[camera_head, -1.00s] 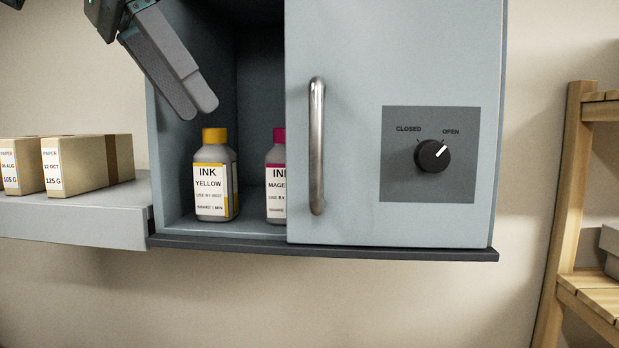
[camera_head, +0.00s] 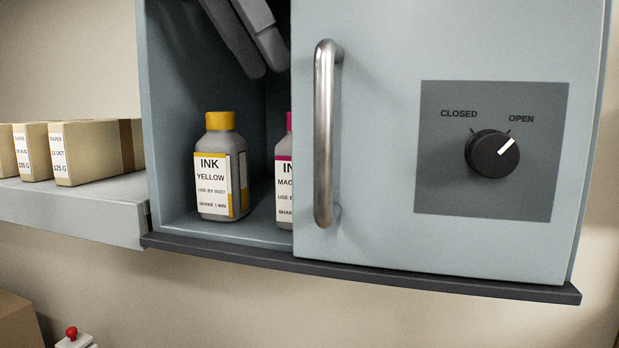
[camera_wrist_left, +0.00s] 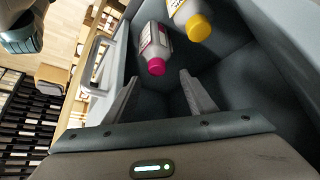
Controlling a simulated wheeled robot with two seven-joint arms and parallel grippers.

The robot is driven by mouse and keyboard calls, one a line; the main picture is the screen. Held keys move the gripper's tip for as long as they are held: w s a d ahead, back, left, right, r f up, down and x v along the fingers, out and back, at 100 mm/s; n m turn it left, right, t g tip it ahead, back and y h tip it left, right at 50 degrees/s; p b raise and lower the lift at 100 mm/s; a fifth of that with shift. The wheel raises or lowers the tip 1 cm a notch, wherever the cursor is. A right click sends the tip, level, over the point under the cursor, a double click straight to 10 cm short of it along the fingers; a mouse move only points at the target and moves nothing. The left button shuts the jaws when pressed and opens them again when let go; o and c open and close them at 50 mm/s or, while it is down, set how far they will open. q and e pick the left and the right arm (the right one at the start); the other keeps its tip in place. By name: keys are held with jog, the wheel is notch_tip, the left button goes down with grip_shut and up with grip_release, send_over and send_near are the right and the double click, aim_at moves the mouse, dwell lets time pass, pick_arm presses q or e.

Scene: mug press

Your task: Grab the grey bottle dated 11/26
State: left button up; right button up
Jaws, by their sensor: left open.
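Two grey ink bottles stand in the open left part of the wall cabinet. The yellow-capped bottle (camera_head: 220,175) is labelled INK YELLOW; its use-by date is too blurred to read surely. The magenta-capped bottle (camera_head: 284,180) is partly hidden by the sliding door, and its date is cut off. In the left wrist view the magenta bottle (camera_wrist_left: 154,45) and yellow bottle (camera_wrist_left: 188,18) both show. My left gripper (camera_head: 265,67) is open and empty inside the cabinet, above and behind the bottles. In its wrist view its fingers (camera_wrist_left: 160,77) point towards the magenta cap. No 11/26 label is readable.
The cabinet door (camera_head: 380,200) with a vertical metal handle (camera_head: 325,135) covers the right part. Its knob (camera_head: 493,154) points to OPEN. A shelf (camera_head: 80,212) at left holds paper boxes (camera_head: 90,152). A red knob (camera_head: 71,332) shows at bottom left.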

aim_at(286, 146)
pick_arm(q)
jog(key=shift+p+x, duration=0.3)
jog(key=shift+x, duration=0.75)
jog(key=shift+s, duration=0.1)
jog(key=shift+d+f+p, duration=0.4)
jog(key=shift+f+p, duration=0.15)
jog(key=shift+f, duration=0.05)
jog(key=p+x, duration=0.1)
jog(key=x, duration=0.1)
jog(key=shift+d+f, duration=0.15)
jog(key=shift+f, duration=0.2)
jog(key=shift+d+f, duration=0.25)
jog(key=shift+f, duration=0.25)
